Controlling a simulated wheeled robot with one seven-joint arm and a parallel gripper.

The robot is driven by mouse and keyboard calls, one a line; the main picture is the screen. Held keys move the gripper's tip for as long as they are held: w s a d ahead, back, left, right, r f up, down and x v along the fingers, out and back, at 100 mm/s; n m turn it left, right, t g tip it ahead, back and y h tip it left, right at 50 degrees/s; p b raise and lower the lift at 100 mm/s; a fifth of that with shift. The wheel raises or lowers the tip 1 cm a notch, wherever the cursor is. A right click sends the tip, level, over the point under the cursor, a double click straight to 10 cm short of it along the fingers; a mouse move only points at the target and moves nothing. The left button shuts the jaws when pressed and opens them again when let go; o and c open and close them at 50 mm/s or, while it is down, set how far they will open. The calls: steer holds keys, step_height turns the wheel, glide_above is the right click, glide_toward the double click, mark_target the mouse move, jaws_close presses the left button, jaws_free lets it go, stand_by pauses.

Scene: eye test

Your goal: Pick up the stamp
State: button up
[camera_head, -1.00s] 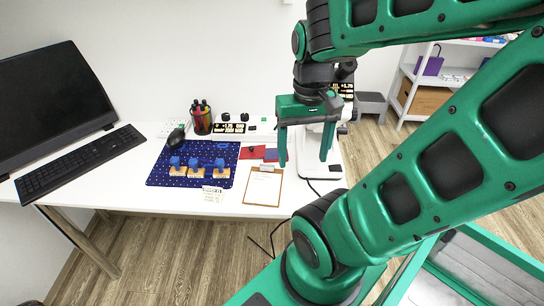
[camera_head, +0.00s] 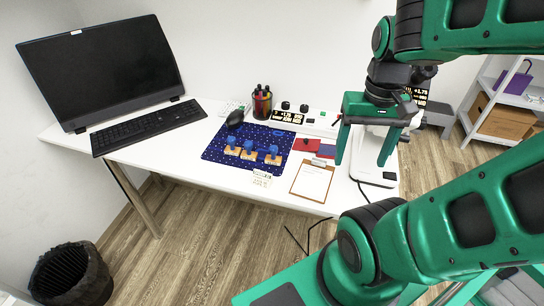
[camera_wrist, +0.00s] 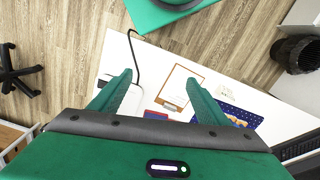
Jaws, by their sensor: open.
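Several blue-handled stamps on tan wooden blocks, among them a left one (camera_head: 232,146), a middle one (camera_head: 249,150) and a right one (camera_head: 273,155), stand in a row on a dark blue patterned mat (camera_head: 221,157). I cannot tell which one the task means. My green gripper (camera_head: 361,162) is open and empty, pointing down over the right part of the desk, right of the mat and clipboard. In the wrist view, my open fingers (camera_wrist: 159,76) frame the clipboard; the mat (camera_wrist: 226,108) shows partly behind one finger, and the stamps are not clear.
A clipboard (camera_head: 312,181), a red pad (camera_head: 305,145) and a pen cup (camera_head: 262,103) are near the mat. A white device (camera_head: 374,172) stands by my fingers. The monitor (camera_head: 105,75) and keyboard (camera_head: 150,127) are left. A black bin (camera_head: 72,275) is on the floor.

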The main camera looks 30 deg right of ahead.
steer(key=shift+c, duration=0.9)
steer(key=m+h, duration=0.2)
steer(key=m, duration=0.5)
glide_above(273, 147)
steer(key=a, duration=0.1)
step_height(273, 147, down, 6)
steer(key=shift+t+y, duration=0.3)
steer(key=shift+t, duration=0.1)
steer(key=shift+w+d+f, duration=0.1)
steer(key=shift+d+f, duration=0.1)
steer(key=shift+f, duration=1.55)
steer(key=shift+s+d+f, duration=0.1)
steer(key=shift+d+f, duration=0.1)
steer(key=shift+f, duration=1.55)
steer(key=shift+w+d+f, duration=0.1)
steer(key=shift+d+f, duration=0.1)
steer(key=shift+f, duration=1.55)
steer(key=c, duration=0.9)
